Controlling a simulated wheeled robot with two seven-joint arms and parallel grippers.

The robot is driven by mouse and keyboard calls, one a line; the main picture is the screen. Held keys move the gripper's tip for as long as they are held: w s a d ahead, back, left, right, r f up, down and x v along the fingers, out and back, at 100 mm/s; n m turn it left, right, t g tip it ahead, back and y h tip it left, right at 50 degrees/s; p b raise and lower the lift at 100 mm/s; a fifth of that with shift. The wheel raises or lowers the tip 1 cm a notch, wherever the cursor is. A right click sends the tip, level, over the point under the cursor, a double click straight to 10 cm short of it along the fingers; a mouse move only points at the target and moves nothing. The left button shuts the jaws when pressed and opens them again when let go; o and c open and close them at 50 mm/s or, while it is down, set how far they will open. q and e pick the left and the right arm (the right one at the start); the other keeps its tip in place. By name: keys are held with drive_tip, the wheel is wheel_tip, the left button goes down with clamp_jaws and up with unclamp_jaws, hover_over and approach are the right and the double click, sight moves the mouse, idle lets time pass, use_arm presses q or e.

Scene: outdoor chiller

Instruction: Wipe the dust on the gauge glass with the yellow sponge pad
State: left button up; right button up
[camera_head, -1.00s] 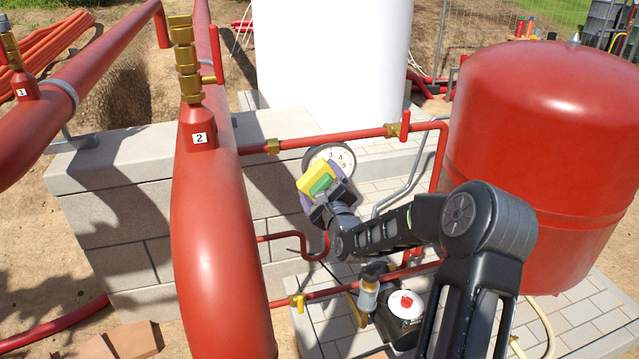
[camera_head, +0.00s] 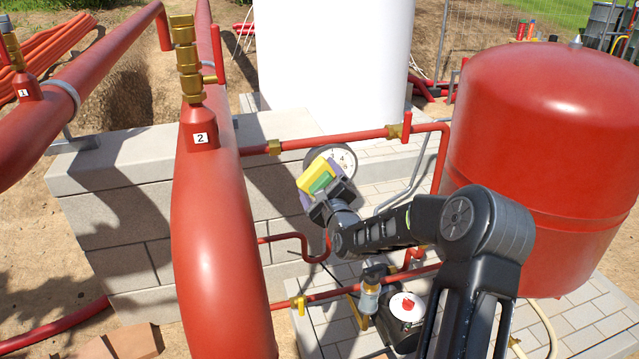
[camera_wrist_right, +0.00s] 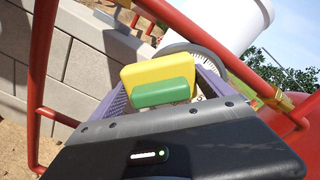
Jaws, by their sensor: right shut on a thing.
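The gauge (camera_head: 343,160) is round with a white dial and hangs at the red horizontal pipe in the head view. The yellow sponge pad (camera_head: 314,172) has a green part on it and covers the lower left of the dial. My right gripper (camera_head: 321,188) is shut on the pad and holds it in front of the gauge. In the right wrist view the pad (camera_wrist_right: 158,74) sits between the purple fingers, with the gauge rim (camera_wrist_right: 205,52) just behind it. Whether the pad touches the glass cannot be told. Dust on the glass is not discernible. My left gripper is not in view.
A thick red pipe (camera_head: 215,240) marked 2 stands left of my right arm. A red tank (camera_head: 550,150) is on the right and a white tank (camera_head: 335,65) behind. A block wall (camera_head: 120,210) lies behind the pipes. A pump (camera_head: 403,308) sits below my arm.

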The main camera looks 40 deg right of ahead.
drive_tip(key=shift+w+d, duration=0.2)
drive_tip(key=shift+w, duration=0.3)
drive_tip(key=shift+s+d+b, duration=0.2)
drive_tip(key=shift+d+b, duration=0.2)
drive_tip(key=shift+d, duration=0.1)
drive_tip(key=shift+s+d+b, duration=0.2)
drive_tip(key=shift+d+b, duration=0.15)
drive_tip(key=shift+d, duration=0.1)
drive_tip(key=shift+s+d, duration=0.25)
drive_tip(key=shift+d, duration=0.35)
drive_tip(key=shift+s+d+b, duration=0.25)
drive_tip(key=shift+d+b, duration=0.15)
drive_tip(key=shift+d, duration=0.6)
drive_tip(key=shift+s+d+r, duration=0.1)
drive_tip(key=shift+s+d, duration=0.1)
drive_tip(key=shift+d, duration=0.4)
drive_tip(key=shift+d, duration=0.1)
